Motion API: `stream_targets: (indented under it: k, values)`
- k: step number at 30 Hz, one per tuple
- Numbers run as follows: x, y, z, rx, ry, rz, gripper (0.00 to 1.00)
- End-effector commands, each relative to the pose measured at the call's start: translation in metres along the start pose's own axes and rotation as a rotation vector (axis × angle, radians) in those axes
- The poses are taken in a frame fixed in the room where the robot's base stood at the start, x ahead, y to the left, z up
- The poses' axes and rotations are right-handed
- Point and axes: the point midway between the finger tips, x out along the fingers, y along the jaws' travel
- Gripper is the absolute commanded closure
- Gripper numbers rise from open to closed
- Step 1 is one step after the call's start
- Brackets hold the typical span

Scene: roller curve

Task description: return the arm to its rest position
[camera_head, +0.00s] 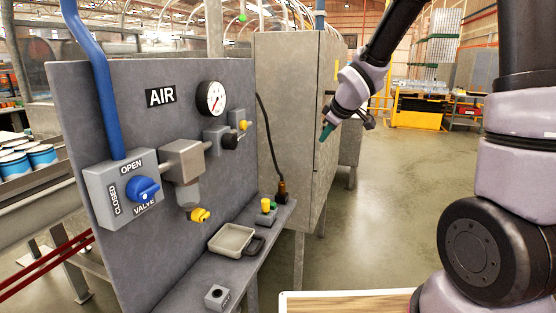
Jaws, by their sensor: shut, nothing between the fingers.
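My arm rises along the right side of the head view, bends above the top edge and comes back down toward the middle. My gripper (327,132) hangs at its end, with dark teal fingertips pointing down and a little left. It is shut and holds nothing. It is in the air to the right of the air panel (235,115), in front of the grey cabinet (285,120) as seen from here, and appears apart from both.
The panel carries a blue valve knob (143,189), a pressure gauge (211,98) and yellow fittings. A shelf below holds a shallow tray (231,240) and a small box (217,296). A wooden-topped surface (345,302) lies at bottom centre. Open floor (375,220) lies right of the cabinet.

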Motion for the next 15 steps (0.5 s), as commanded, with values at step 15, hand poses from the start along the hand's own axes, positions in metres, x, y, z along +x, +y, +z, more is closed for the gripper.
stream_targets:
  k: [15]
  values:
    - [-0.241, -0.002, 0.089, 1.010, -0.112, 0.103, 1.00]
